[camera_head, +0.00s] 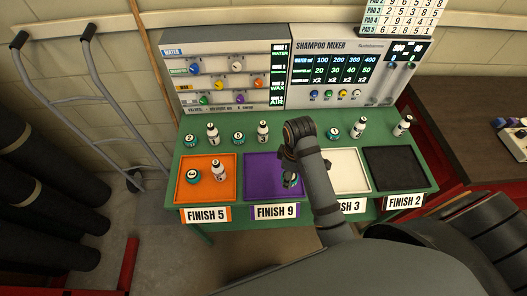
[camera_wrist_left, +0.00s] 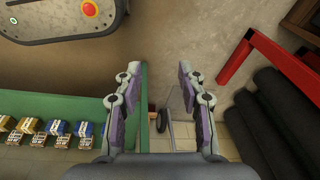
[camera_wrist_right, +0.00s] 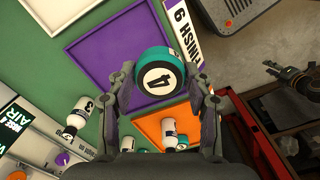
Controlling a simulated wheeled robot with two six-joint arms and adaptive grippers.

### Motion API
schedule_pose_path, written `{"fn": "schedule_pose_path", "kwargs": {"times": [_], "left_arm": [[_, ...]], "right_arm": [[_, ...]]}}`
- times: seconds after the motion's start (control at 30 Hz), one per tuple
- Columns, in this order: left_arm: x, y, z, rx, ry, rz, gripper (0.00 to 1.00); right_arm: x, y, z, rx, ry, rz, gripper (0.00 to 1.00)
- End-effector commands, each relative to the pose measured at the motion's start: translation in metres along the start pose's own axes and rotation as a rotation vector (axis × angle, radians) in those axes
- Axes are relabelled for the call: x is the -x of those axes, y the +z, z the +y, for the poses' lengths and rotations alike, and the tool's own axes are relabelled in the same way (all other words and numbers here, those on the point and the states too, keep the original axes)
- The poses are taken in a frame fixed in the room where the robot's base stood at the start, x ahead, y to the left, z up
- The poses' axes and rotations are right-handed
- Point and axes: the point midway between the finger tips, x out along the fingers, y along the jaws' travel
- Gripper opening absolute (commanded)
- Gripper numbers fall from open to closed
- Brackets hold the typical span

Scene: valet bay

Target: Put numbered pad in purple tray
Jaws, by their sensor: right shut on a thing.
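The purple tray (camera_head: 258,165) lies on the green table behind a FINISH 9 label, and it also shows in the right wrist view (camera_wrist_right: 107,42). In the head view the pad (camera_head: 290,181) is mostly hidden by my gripper. I cannot tell whether the pad touches the tray floor. My left gripper (camera_wrist_left: 157,72) is open and empty, away from the trays.
The orange tray (camera_head: 232,188) holds a teal pad (camera_head: 192,176) and a white bottle (camera_head: 218,171). A white tray (camera_head: 350,172) and a black tray (camera_head: 395,168) are at right. Several other pads and bottles stand behind the trays, before the shampoo mixer (camera_head: 345,75).

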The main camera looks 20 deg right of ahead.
Motion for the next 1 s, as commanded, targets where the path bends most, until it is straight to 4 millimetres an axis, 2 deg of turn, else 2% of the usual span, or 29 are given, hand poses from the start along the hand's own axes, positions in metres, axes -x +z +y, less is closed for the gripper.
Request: {"fn": "schedule_pose_path", "kwargs": {"times": [0.03, 0.17, 0.27, 0.33, 0.47, 0.57, 0.6, 0.7, 0.83, 1.0], "left_arm": [[0.002, 0.014, 0.000, -0.001, 0.000, -0.022, 0.40], [0.003, 0.041, 0.001, -0.002, 0.002, -0.063, 0.40], [0.003, 0.053, 0.002, -0.003, 0.003, -0.081, 0.40], [0.004, 0.058, 0.003, -0.003, 0.004, -0.087, 0.40], [0.016, 0.055, 0.004, -0.001, 0.007, -0.085, 0.40], [0.021, 0.044, 0.004, -0.001, 0.006, -0.069, 0.40], [0.019, 0.037, 0.004, 0.000, 0.006, -0.059, 0.40], [0.019, 0.021, 0.003, 0.001, 0.006, -0.035, 0.40], [0.018, 0.020, 0.003, 0.001, 0.006, -0.033, 0.40], [0.019, 0.035, 0.003, 0.000, 0.006, -0.056, 0.40]], "right_arm": [[0.004, 0.004, -0.003, 0.002, 0.001, 0.000, 0.30], [0.005, 0.005, -0.005, 0.004, 0.000, 0.000, 0.30], [-0.001, -0.007, -0.001, 0.003, -0.002, 0.004, 0.30], [-0.006, -0.024, 0.004, 0.005, -0.003, 0.004, 0.30], [-0.020, -0.059, 0.017, 0.006, -0.002, 0.003, 0.30], [-0.033, -0.086, 0.027, 0.007, 0.000, 0.001, 0.30], [-0.046, -0.092, 0.029, 0.006, -0.001, -0.002, 0.30], [-0.067, -0.108, 0.035, 0.006, 0.001, 0.000, 0.30], [-0.085, -0.121, 0.039, 0.004, 0.002, 0.001, 0.30], [-0.090, -0.125, 0.041, 0.004, 0.003, 0.002, 0.30]]}}
